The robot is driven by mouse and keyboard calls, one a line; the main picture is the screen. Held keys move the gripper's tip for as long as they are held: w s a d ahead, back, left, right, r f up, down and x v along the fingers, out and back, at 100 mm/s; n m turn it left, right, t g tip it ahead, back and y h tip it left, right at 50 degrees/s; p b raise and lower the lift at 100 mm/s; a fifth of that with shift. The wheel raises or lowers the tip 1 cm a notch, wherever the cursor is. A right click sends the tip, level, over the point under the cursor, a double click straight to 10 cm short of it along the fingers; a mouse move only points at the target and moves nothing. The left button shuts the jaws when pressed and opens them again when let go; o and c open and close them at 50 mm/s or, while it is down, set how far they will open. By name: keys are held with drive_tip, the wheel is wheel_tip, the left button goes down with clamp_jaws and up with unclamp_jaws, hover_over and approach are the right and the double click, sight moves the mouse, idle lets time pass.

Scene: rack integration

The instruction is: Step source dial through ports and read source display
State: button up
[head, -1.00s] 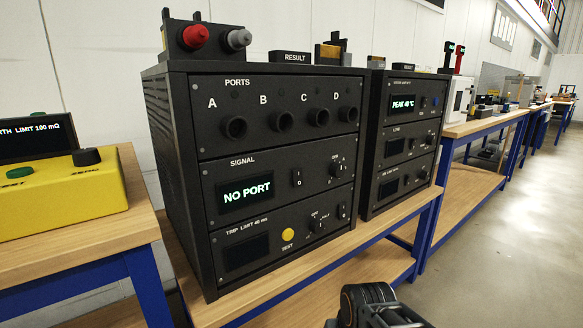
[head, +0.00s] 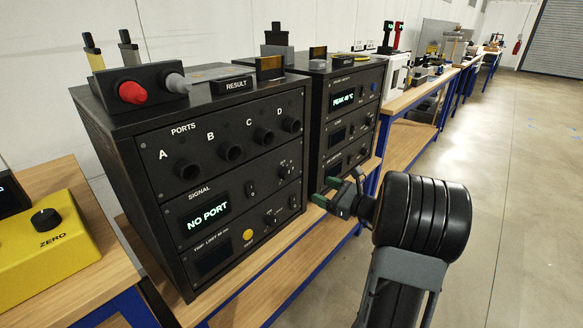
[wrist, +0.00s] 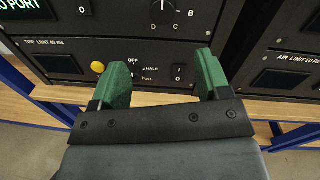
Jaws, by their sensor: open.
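The black rack (head: 115,150) stands on a wooden bench. Its SIGNAL panel has a lit source display (head: 209,215) reading NO PORT, and part of it shows in the wrist view (wrist: 18,6). The source dial (head: 285,170) is a black knob at that panel's right. In the wrist view the dial (wrist: 163,14) has a white mark pointing up, with D, C and B lettered around its lower side; its top is cut off. My gripper (head: 327,191), with green fingers, is open and empty in front of the rack. In the wrist view the gripper (wrist: 162,66) sits below the dial, apart from it.
Ports A to D (head: 230,152) run above the SIGNAL panel. A lower panel has a yellow TEST button (head: 248,234) and another knob. A second rack (head: 345,110) stands to the right. A yellow box (head: 48,245) sits at left. The floor at right is clear.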

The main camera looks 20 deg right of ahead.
sight(289, 174)
drive_tip(key=x, duration=1.3)
drive_tip(key=shift+w+d+b, duration=0.1)
drive_tip(key=shift+w+b, duration=0.05)
drive_tip(key=shift+b, duration=0.25)
drive_tip(key=c, duration=0.9)
drive_tip(key=shift+m+p, duration=0.3)
drive_tip(key=shift+m, duration=0.1)
drive_tip(key=m+p, duration=0.3)
drive_tip(key=m, duration=0.1)
drive_tip(key=shift+r, duration=0.15)
drive_tip(key=m+p, duration=0.4)
drive_tip(key=m, duration=0.1)
drive_tip(key=shift+d+t, duration=0.1)
drive_tip(key=shift+t, duration=0.3)
drive_tip(key=shift+f+m, duration=0.25)
drive_tip(key=shift+m, duration=0.15)
